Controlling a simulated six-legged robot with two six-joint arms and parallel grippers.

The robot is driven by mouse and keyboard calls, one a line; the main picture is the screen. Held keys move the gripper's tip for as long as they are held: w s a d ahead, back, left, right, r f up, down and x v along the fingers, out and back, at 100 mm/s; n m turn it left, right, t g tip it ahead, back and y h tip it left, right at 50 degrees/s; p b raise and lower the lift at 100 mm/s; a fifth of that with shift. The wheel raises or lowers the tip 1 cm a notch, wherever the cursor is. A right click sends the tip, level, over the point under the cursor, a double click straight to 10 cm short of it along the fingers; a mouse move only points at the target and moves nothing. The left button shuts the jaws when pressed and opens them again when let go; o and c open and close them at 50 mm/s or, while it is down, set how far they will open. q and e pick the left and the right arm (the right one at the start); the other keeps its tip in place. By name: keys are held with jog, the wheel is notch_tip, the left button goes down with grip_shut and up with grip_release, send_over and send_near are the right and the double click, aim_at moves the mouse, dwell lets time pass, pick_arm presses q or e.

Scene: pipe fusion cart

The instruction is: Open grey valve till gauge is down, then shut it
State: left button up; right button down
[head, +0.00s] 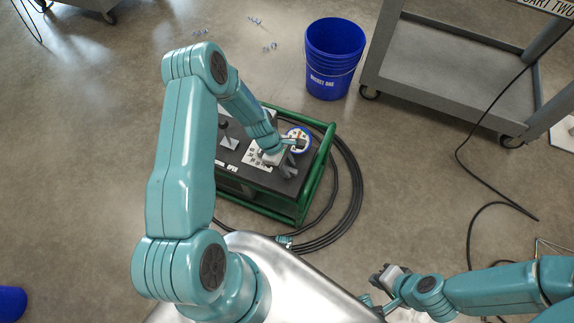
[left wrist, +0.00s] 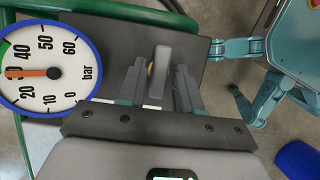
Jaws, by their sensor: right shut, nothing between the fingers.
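The gauge (left wrist: 45,68) is a white dial with a blue rim, marked in bar. Its orange needle points left, at about 30. It also shows in the head view (head: 299,134) on the box. The grey valve handle (left wrist: 160,72) stands on the dark panel right of the gauge in the left wrist view. My left gripper (left wrist: 159,88) is open, with one finger on each side of the handle; gaps show on both sides, and I cannot tell any contact. It is over the box in the head view (head: 288,152). My right gripper (head: 372,300) is shut and empty by the metal surface.
The box sits in a green tube frame (head: 320,170) with black hose coiled around it. A blue bucket (head: 335,58) stands behind it and a grey cart (head: 440,65) to the right. Cables run across the floor at right. Small clear pieces lie on the floor at the back.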

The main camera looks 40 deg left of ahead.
pick_arm(q)
grip_shut()
jog(key=shift+m, duration=0.4)
jog(key=m, duration=0.1)
jog(key=m+g+b, duration=0.1)
jog(key=shift+w+f+m, duration=0.15)
jog(key=shift+m, duration=0.25)
jog(key=m+g+b, duration=0.2)
jog(key=m+b, duration=0.1)
jog(key=m, duration=0.1)
jog(key=shift+w+d, duration=0.1)
jog(key=shift+d, duration=0.05)
jog(key=m+g+y+b, duration=0.1)
jog(key=m+b, duration=0.1)
jog(key=m, duration=0.3)
jog(key=shift+d, duration=0.1)
jog(key=m+g+y+b, duration=0.1)
jog(key=m, duration=0.3)
jog(key=shift+y, duration=0.3)
jog(key=shift+m+b, duration=0.3)
jog(key=shift+m, duration=0.1)
